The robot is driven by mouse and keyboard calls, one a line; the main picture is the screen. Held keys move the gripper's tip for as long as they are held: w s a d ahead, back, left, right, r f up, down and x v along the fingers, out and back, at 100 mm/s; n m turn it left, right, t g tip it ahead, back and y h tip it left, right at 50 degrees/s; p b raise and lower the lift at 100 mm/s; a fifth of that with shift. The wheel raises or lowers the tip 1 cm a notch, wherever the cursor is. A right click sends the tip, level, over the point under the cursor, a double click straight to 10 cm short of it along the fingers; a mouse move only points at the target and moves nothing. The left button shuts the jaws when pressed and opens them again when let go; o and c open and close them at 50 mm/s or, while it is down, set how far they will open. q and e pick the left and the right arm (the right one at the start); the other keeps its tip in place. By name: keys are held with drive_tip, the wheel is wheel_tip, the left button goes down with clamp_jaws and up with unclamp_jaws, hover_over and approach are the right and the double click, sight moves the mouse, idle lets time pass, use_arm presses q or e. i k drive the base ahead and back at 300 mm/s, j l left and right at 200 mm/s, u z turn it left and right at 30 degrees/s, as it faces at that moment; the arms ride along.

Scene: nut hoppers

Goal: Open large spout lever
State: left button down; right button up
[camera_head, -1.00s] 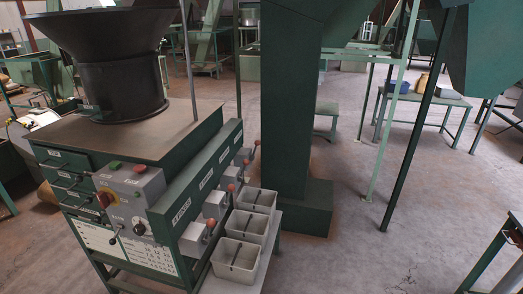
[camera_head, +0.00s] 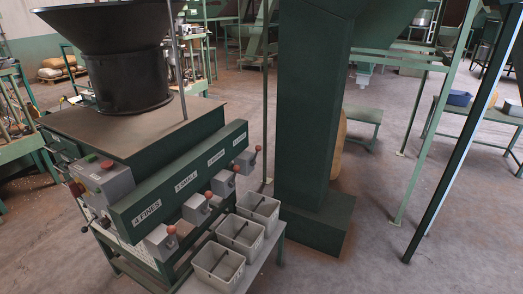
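A green sorting machine (camera_head: 120,133) stands at the left, with a row of grey spout boxes on its front side. Each spout has a lever with a red or orange knob. The nearest lever (camera_head: 171,230) is by the label "4 FINES" (camera_head: 147,212). The second lever (camera_head: 208,195) is by "3 SMALL" (camera_head: 187,180). The third lever (camera_head: 236,168) and the farthest lever (camera_head: 257,148) have labels too small to read surely, so I cannot confirm which is the large spout. All the levers' knobs point up. Neither of my grippers is in view.
Grey bins stand below the spouts: a near bin (camera_head: 217,267), a middle bin (camera_head: 240,235) and a far bin (camera_head: 259,211), on a low stand (camera_head: 262,263). A dark green column (camera_head: 312,110) rises just right of them. The floor at lower right is clear.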

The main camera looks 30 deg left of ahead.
sight(257, 148)
drive_tip(key=i+j, duration=0.2)
drive_tip(key=i, duration=0.15)
drive_tip(key=i+j+u, duration=0.1)
drive_tip(key=i, duration=0.3)
drive_tip(key=i+j, duration=0.25)
drive_tip(key=i, duration=0.15)
drive_tip(key=k+j+u, duration=0.05)
